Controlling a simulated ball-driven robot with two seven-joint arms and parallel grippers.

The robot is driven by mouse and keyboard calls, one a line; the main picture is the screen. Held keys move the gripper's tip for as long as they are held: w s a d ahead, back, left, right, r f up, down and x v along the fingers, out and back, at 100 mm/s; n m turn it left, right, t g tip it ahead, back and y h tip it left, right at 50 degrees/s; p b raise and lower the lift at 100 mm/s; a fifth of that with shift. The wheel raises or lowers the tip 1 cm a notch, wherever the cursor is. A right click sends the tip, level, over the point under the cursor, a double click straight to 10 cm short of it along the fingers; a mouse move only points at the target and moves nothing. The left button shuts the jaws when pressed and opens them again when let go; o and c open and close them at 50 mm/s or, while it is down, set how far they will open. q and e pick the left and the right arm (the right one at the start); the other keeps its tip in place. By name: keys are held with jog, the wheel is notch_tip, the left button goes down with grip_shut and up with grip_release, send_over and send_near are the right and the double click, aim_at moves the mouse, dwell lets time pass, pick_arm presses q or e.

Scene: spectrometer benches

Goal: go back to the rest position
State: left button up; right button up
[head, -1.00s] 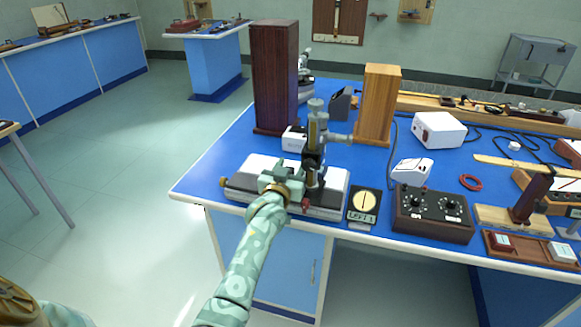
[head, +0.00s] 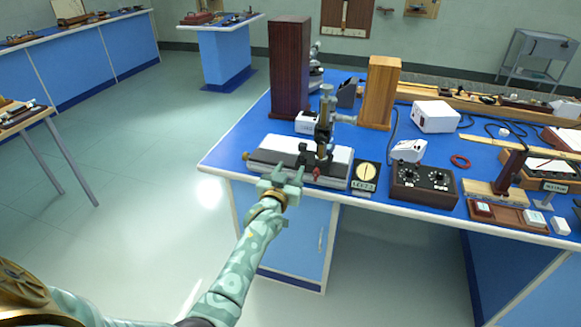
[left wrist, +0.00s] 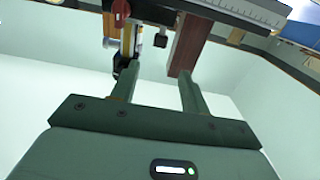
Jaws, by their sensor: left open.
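My left gripper (head: 288,174) is open and empty, just in front of the near edge of the blue-topped bench. Its two fingers (left wrist: 158,88) stand apart in the left wrist view, with nothing between them. Behind it on the bench is a travelling microscope (head: 326,125) with an upright column on a pale base (head: 290,152). The microscope's red knob (head: 316,173) shows close to the gripper, and also at the top of the left wrist view (left wrist: 121,8). My right gripper is not in view.
A small dial meter (head: 366,176) and a dark box with knobs (head: 423,182) stand near the bench's front edge. A tall dark wooden block (head: 289,68) and a lighter one (head: 380,92) stand behind. Floor (head: 150,190) left of the bench is clear.

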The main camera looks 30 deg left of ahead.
pick_arm(q)
jog(key=s+d+f+m+g+h, duration=0.1)
jog(key=s+d+f+g, duration=0.15)
jog(key=f, duration=0.35)
jog(key=s+d+f+g+h, duration=0.1)
jog(key=s+f, duration=0.2)
jog(key=f, duration=0.4)
jog(key=s+d+f+m+g+h, duration=0.1)
jog(key=s+d+f, duration=0.1)
jog(key=f, duration=0.4)
jog(key=s+d+f+m+g, duration=0.25)
jog(key=s+f+g, duration=0.25)
jog(key=s+f, duration=1.15)
jog(key=s+f+g, duration=0.2)
jog(key=s+f, duration=0.1)
jog(key=s, duration=1)
jog(key=s+d+f+m+g, duration=0.1)
jog(key=s+f+g, duration=0.2)
jog(key=s, duration=1.1)
jog(key=s+f+m+g+h, duration=0.1)
jog(key=s+f+g, duration=0.2)
jog(key=s, duration=1)
jog(key=shift+s+d+f, duration=0.2)
jog(key=shift+s+f, duration=0.05)
jog(key=shift+f, duration=0.35)
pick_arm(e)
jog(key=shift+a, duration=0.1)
